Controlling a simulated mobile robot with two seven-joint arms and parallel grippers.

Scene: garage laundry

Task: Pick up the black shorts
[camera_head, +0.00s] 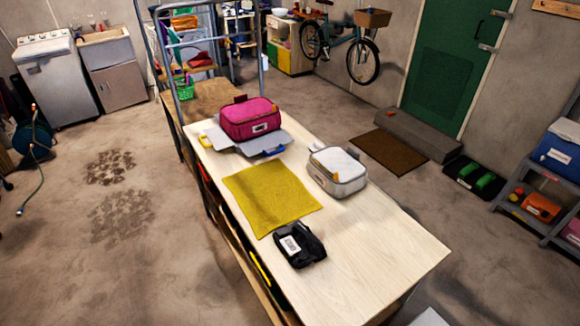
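A small folded black item (299,245) with a white label lies on the light wooden table, at the front corner of a yellow cloth; it looks like the black shorts, folded into a bundle. The yellow cloth (268,196) lies flat beside it on the tabletop (385,248).
A grey-white pouch (338,171) stands right of the cloth. A magenta bag (250,119) sits on grey folded cloth (222,140) at the table's far end. A metal frame (264,50) rises behind. The table's near right part is clear.

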